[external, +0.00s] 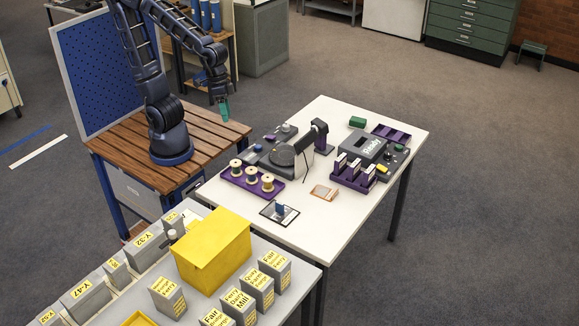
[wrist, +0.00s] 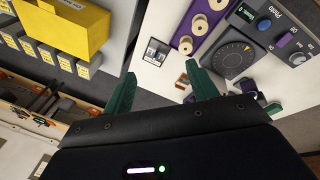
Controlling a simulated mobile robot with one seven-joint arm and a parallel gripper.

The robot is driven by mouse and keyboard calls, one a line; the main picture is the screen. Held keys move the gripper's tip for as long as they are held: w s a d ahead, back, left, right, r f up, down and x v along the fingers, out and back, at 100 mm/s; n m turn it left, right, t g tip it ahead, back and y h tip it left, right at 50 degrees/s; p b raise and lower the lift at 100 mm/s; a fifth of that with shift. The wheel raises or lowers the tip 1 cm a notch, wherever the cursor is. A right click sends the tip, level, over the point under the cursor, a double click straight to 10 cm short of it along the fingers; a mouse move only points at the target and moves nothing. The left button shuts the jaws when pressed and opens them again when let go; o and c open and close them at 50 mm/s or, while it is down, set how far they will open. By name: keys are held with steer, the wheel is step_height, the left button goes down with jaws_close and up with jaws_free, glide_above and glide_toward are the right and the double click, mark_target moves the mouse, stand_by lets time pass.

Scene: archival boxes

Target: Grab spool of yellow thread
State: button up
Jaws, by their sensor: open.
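Three thread spools with pale cream tops stand in a row in a purple tray (external: 232,182) at the left edge of the white table: one at the left end (external: 236,164), a middle one (external: 252,171) and one at the right end (external: 267,182). The wrist view shows spools too, including a middle one (wrist: 200,22) and one lower down (wrist: 185,44). I cannot tell which thread is yellow. My gripper (external: 223,108) hangs above and behind the tray, well apart from it. Its green fingers (wrist: 161,75) are spread and empty.
A turntable-like device (external: 283,155) stands just behind the tray, with a small upright arm (external: 318,132). A framed card (external: 279,211) and photos (external: 323,193) lie in front. A yellow box (external: 212,248) and grey archival boxes fill the nearer table.

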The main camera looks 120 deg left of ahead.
steer(key=w+a+f+n+g, duration=0.1)
steer(key=w+a+f+n, duration=0.3)
steer(key=w+f+n, duration=0.45)
steer(key=n+g, duration=0.1)
steer(key=n, duration=0.5)
glide_toward(268, 177)
steer(key=shift+d+f, duration=0.1)
steer(key=shift+f, duration=0.25)
steer(key=shift+n, duration=0.25)
steer(key=shift+w+d+f, duration=0.1)
steer(key=shift+d+f, duration=0.05)
steer(key=shift+f, duration=1.3)
steer(key=shift+d+f, duration=0.15)
steer(key=shift+f, duration=1.3)
steer(key=shift+w+d+f, duration=0.1)
steer(key=shift+w+f, duration=0.05)
steer(key=shift+f, duration=1.1)
steer(key=shift+w+d+f, duration=0.1)
steer(key=shift+w+f, duration=0.05)
steer(key=shift+f, duration=1.1)
steer(key=c, duration=0.8)
